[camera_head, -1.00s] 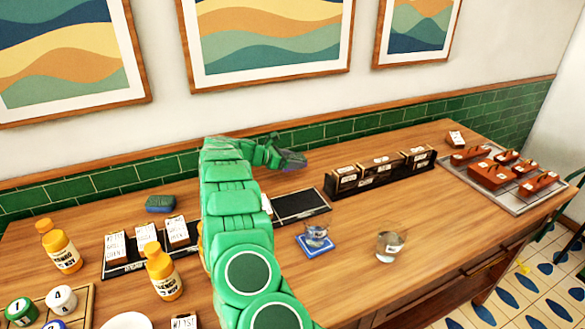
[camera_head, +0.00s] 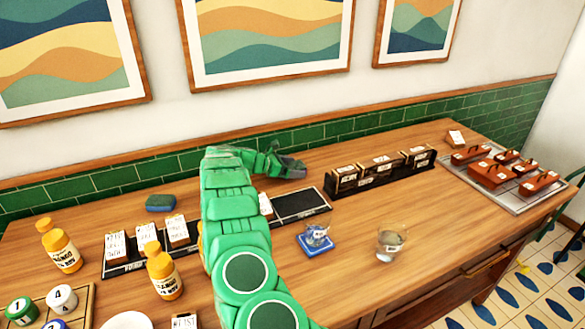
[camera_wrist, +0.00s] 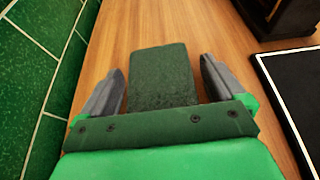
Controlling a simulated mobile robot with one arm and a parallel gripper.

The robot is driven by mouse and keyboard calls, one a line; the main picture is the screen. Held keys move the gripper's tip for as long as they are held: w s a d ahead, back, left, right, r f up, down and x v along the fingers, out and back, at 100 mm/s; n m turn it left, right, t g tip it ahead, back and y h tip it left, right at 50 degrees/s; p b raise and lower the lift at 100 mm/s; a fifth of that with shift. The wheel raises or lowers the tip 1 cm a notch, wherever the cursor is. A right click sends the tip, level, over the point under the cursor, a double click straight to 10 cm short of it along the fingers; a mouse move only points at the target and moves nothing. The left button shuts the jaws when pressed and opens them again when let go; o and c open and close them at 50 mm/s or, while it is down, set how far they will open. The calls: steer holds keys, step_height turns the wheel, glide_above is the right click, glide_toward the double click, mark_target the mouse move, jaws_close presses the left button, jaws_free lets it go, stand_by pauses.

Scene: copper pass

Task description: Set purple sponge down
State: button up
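A sponge with a dark green top (camera_wrist: 163,75) lies between the fingers of my gripper (camera_wrist: 163,90) in the wrist view. Wood shows between the sponge and each finger, so the fingers stand apart from it. Its sides are hidden, and I see no purple on it. In the head view my gripper (camera_head: 292,168) is low over the back of the table, near the green tiled wall. The sponge cannot be made out there.
A blue sponge with a green top (camera_head: 160,202) lies at the back left. A black-framed tray (camera_head: 300,205) and a black box row (camera_head: 345,183) stand right of my gripper. The green tiled wall (camera_wrist: 40,70) is close on the left in the wrist view.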

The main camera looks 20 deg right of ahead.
steer(key=shift+r, duration=0.1)
steer(key=shift+a+r, duration=0.15)
steer(key=v, duration=1.1)
steer(key=shift+a+r, duration=0.1)
steer(key=shift+a, duration=0.25)
